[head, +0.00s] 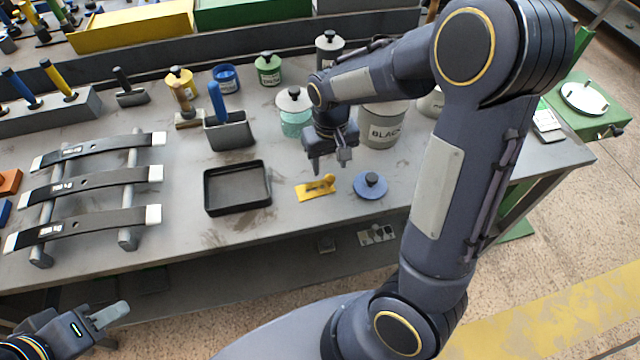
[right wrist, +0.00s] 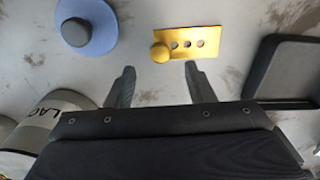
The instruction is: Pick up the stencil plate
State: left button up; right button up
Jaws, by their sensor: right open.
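The stencil plate (head: 316,188) is a small yellow plate with a round yellow knob, lying flat on the grey bench between a black tray and a blue lid. It also shows in the right wrist view (right wrist: 187,44), with a few round holes in a row and the knob at its left end. My right gripper (head: 328,167) is open and empty, above the bench and just behind the plate in the head view. In the right wrist view its two fingers (right wrist: 157,80) point toward the plate, apart from it. My left gripper (head: 105,316) is low at the left, off the bench's front; its opening is unclear.
A black tray (head: 237,208) lies left of the plate, and a blue lid (head: 370,186) with a dark knob lies right. A pot marked BLACK (head: 381,127) and a teal pot (head: 295,124) stand behind. Leaf springs (head: 92,180) rest on a rack at left.

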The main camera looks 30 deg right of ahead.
aim_at(330, 177)
jog(key=f, duration=0.4)
jog(key=shift+s+a+f, duration=0.1)
jog(key=shift+s, duration=0.3)
jog(key=shift+c, duration=0.4)
jog(key=c, duration=0.9)
jog(key=shift+o, duration=0.2)
